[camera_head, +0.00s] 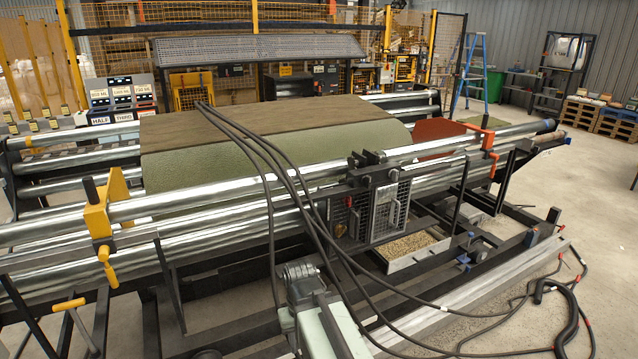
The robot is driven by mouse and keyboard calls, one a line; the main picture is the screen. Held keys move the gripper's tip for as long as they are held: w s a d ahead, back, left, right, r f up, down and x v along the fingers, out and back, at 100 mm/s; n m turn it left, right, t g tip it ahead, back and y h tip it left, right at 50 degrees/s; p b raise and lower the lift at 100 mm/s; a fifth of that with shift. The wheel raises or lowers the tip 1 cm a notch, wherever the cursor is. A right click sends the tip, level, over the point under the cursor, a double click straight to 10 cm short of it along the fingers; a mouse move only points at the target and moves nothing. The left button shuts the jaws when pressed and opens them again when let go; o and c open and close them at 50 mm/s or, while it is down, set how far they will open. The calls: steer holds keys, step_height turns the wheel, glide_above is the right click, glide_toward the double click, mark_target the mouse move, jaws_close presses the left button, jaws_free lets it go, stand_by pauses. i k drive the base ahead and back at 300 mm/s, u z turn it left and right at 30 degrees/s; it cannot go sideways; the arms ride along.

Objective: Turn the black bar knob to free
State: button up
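I cannot pick out the black bar knob for certain, nor read its setting. A short upright black handle (90,189) stands at the yellow bracket (104,213) on the left end of the front rollers. A black clamp block (372,172) with small dark knobs on top sits on the front tube right of centre, above a mesh guard (387,213). My gripper is not identifiable in this view. A grey motor-like unit with a pale green link (338,330) stands at the bottom centre; I cannot tell whether it is mine.
Green turf (215,165) lies over the rollers (190,238). Thick black cables (330,258) hang across the front and trail over the floor at lower right. A gravel tray (412,247) sits below the guard. A yellow T-handle (70,304) stands at lower left. Open floor (600,215) lies right.

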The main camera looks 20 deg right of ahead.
mark_target(366, 181)
steer(key=u, duration=0.2)
steer(key=i, duration=1.05)
steer(key=z, duration=0.05)
